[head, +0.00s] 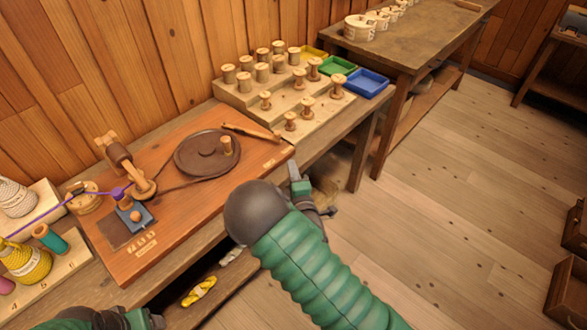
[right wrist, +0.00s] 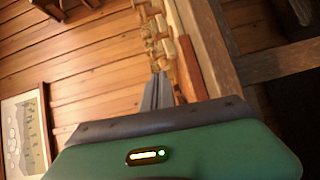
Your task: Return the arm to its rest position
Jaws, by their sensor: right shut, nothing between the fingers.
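My right arm reaches in from the bottom of the head view. My right gripper (head: 300,182) is beyond the dark round wrist, off the front edge of the workbench and above the floor. In the right wrist view its fingers (right wrist: 158,92) are together with nothing between them. Part of my left gripper (head: 140,318) shows at the bottom left edge, low in front of the bench; its fingertips are not clear.
A wooden board (head: 190,215) carries a dark round plate (head: 205,154) with one spool on it. A stepped rack (head: 245,103) holds several wooden spools beside yellow, green and blue trays (head: 366,82). Thread cones (head: 25,262) stand at left. Open floor (head: 460,200) lies right.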

